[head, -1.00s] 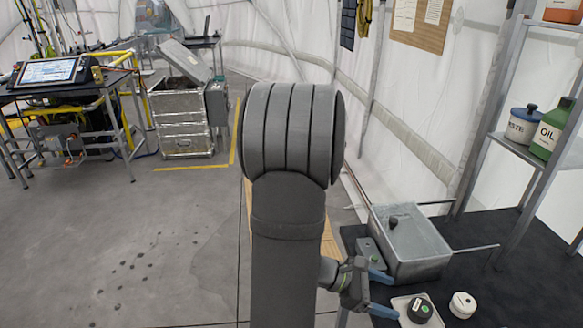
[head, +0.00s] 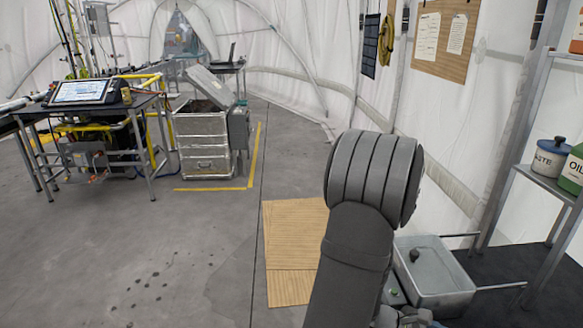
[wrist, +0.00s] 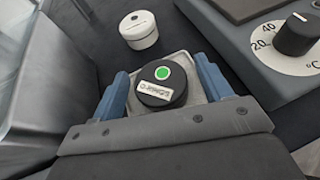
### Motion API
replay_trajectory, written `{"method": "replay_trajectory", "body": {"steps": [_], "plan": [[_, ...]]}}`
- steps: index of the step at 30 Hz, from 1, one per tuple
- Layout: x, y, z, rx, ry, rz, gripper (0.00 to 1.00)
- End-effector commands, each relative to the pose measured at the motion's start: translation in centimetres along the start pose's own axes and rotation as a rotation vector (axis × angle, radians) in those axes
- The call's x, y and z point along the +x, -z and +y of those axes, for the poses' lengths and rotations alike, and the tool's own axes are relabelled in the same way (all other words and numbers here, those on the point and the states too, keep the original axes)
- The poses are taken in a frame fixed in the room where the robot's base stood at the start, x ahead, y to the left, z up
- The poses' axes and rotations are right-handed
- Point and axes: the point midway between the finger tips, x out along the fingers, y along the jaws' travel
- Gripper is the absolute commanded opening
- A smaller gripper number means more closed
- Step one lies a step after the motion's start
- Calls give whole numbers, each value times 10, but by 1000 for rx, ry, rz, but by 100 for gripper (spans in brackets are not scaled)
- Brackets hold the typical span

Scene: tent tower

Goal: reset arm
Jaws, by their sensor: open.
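My gripper (wrist: 161,70) shows in the wrist view with its two blue fingers spread wide and nothing clamped between them. A round black-lidded container (wrist: 163,83) with a green dot and a white label appears between the fingers, on a pale square tray (wrist: 187,62). Gaps show on both sides of it; I cannot tell how far above it the fingers are. In the head view my arm stands right of the middle, and the fingers are cut off or hidden at the bottom edge.
A white round container (wrist: 138,30) stands just beyond the tray. A grey unit with a temperature dial (wrist: 295,38) is close on the right. In the head view, a metal basin (head: 440,280) and a shelf (head: 548,182) stand right of my arm. Open floor (head: 150,240) lies left.

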Motion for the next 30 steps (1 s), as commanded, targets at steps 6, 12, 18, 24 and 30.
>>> {"method": "replay_trajectory", "body": {"steps": [6,12,18,24,30], "plan": [[0,0,0,-1,0,0,71],[-8,0,1,0,-2,0,71],[-33,0,1,-1,-4,0,71],[-62,0,1,-1,-5,0,71],[-90,0,1,0,-4,-1,71]]}}
